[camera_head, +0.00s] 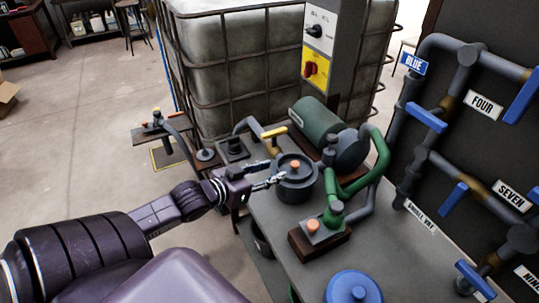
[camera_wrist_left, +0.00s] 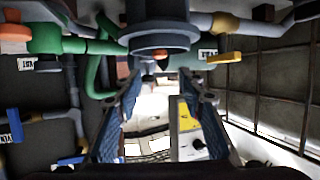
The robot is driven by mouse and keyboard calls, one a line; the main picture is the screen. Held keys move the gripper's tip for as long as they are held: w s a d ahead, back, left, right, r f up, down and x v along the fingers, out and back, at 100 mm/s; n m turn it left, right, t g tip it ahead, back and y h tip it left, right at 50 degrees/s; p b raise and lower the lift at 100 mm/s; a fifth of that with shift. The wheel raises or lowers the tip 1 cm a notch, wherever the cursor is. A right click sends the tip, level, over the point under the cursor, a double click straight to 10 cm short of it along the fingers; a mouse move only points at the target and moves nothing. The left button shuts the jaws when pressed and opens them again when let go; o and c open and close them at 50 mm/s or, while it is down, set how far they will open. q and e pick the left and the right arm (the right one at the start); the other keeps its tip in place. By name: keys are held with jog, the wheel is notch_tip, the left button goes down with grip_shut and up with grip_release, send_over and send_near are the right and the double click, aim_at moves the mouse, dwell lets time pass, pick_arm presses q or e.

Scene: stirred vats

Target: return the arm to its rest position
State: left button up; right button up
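My left arm comes in from the left in the head view. Its gripper (camera_head: 266,175) is beside the small dark round vat with an orange knob (camera_head: 295,182), at its left side. I cannot tell if they touch. In the left wrist view the two fingers of the left gripper (camera_wrist_left: 162,85) are spread apart with nothing between them. A dark round body, seemingly the vat (camera_wrist_left: 160,38), is at the top of that view, beyond the fingertips. My right gripper is out of view.
A grey bench (camera_head: 262,222) holds a green motor (camera_head: 318,125), green pipes and a blue lid (camera_head: 353,288). A caged tank (camera_head: 225,70) and a switch box (camera_head: 318,50) stand behind. Valve pipes (camera_head: 440,120) line the right panel. The floor at left (camera_head: 70,130) is mostly clear.

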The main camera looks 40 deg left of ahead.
pick_arm(q)
jog(key=shift+f, duration=0.1)
dwell(0.5)
jog(key=s+d+f+g, duration=0.5)
jog(key=s+d+f, duration=0.4)
jog(key=s+f, duration=0.1)
jog(key=s+d+f+m+g+y, duration=0.15)
jog(key=s+d+g, duration=0.35)
jog(key=s+d, duration=0.55)
jog(key=s+a+f+g, duration=0.1)
jog(key=s+f, duration=0.1)
jog(key=f, duration=1.2)
jog(key=s+f+g, duration=0.1)
jog(key=s+f, duration=0.1)
jog(key=f, duration=1.2)
jog(key=s+a+f+g, duration=0.1)
jog(key=s+a+f, duration=0.2)
jog(key=s+f, duration=1.1)
jog(key=s, duration=0.2)
jog(key=shift+s+a+f, duration=0.2)
jog(key=shift+s+f, duration=0.15)
jog(key=shift+f, duration=0.05)
